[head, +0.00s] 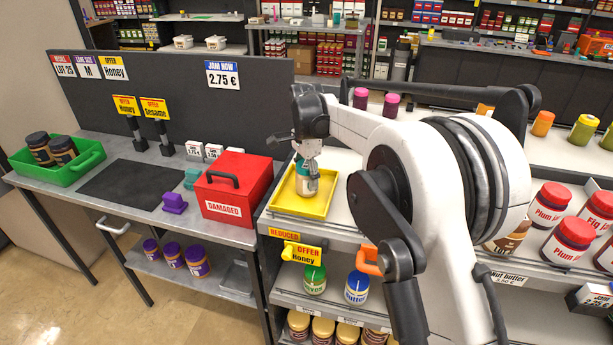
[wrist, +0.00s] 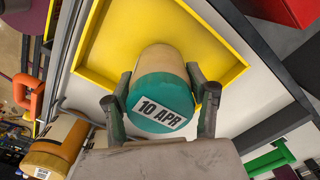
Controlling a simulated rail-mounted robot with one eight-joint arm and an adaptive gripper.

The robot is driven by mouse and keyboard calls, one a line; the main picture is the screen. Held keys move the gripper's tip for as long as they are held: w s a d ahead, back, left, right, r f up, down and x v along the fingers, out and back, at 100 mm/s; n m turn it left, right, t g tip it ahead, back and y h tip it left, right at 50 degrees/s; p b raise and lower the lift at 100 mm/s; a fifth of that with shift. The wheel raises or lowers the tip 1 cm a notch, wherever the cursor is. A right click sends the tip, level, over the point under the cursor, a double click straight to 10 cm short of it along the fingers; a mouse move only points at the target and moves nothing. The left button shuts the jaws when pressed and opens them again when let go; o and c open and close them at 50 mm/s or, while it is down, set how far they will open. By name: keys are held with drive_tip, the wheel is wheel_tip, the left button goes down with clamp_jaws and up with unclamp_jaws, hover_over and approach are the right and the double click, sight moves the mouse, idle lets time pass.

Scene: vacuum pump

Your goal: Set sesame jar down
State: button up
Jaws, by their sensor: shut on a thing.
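The jar (wrist: 160,98) has a teal lid marked "10 APR" and a pale beige body. My gripper (wrist: 160,76) is shut on it, one finger on each side near the lid. In the head view the jar (head: 303,184) is partly hidden by my gripper (head: 308,172). It is at the yellow tray (head: 318,209), within its rim as seen from there. The yellow tray (wrist: 88,42) also lies behind the jar in the wrist view. Whether the jar's base touches the tray floor cannot be told. No sesame label shows on the jar.
A red "DAMAGED" box (head: 235,190) stands left of the tray. A green crate (head: 75,172) with two dark-lidded jars is at the far left. Red-lidded jars (head: 552,205) stand on the right shelf. A dark mat (head: 120,184) on the left table is bare.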

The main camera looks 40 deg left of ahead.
drive_tip(key=shift+f, duration=0.25)
drive_tip(key=o, duration=1.4)
drive_tip(key=shift+o, duration=0.2)
wheel_tip(320, 180, up, 12)
drive_tip(key=shift+r+b, duration=0.15)
drive_tip(key=shift+b, duration=0.25)
drive_tip(key=shift+d, duration=0.1)
